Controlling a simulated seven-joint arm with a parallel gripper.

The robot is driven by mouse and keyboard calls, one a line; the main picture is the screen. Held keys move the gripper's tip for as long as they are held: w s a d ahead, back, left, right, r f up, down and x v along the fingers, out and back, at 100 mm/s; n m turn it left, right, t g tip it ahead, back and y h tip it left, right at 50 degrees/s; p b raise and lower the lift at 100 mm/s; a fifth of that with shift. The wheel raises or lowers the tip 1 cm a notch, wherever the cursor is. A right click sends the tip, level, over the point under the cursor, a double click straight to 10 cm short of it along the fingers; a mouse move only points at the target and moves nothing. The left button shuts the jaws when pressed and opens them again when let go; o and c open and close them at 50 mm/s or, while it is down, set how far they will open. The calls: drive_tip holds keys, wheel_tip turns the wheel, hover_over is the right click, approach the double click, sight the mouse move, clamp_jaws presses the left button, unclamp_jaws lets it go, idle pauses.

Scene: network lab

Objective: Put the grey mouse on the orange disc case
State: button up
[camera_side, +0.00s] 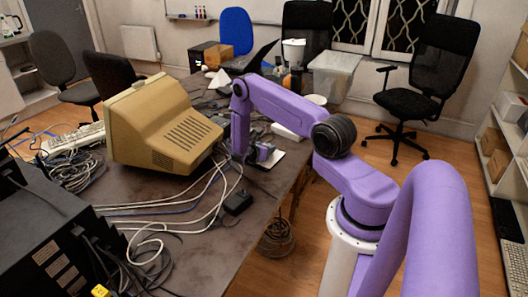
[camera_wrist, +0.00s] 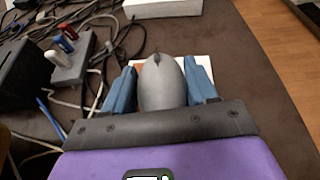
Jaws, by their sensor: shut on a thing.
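The grey mouse (camera_wrist: 160,88) is between the two blue fingers of my gripper (camera_wrist: 163,68) in the wrist view. The fingers are shut on its sides. The disc case (camera_wrist: 139,70) shows as orange and white patches behind and around the mouse, partly hidden by the mouse and fingers. In the side view, my gripper (camera_side: 261,154) is low over the pale case (camera_side: 274,161) near the table's right edge. The mouse is hard to make out there. I cannot tell whether the mouse touches the case.
A white box (camera_wrist: 163,8) lies beyond the case. A hub with plugged-in sticks (camera_wrist: 72,66) and tangled cables are left of my gripper. A beige monitor (camera_side: 165,125) stands left of my arm. Bare table (camera_wrist: 245,75) lies to the right in the wrist view.

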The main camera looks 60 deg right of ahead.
drive_tip(key=shift+f, duration=0.75)
drive_tip(key=shift+f, duration=0.15)
drive_tip(key=o, duration=1.1)
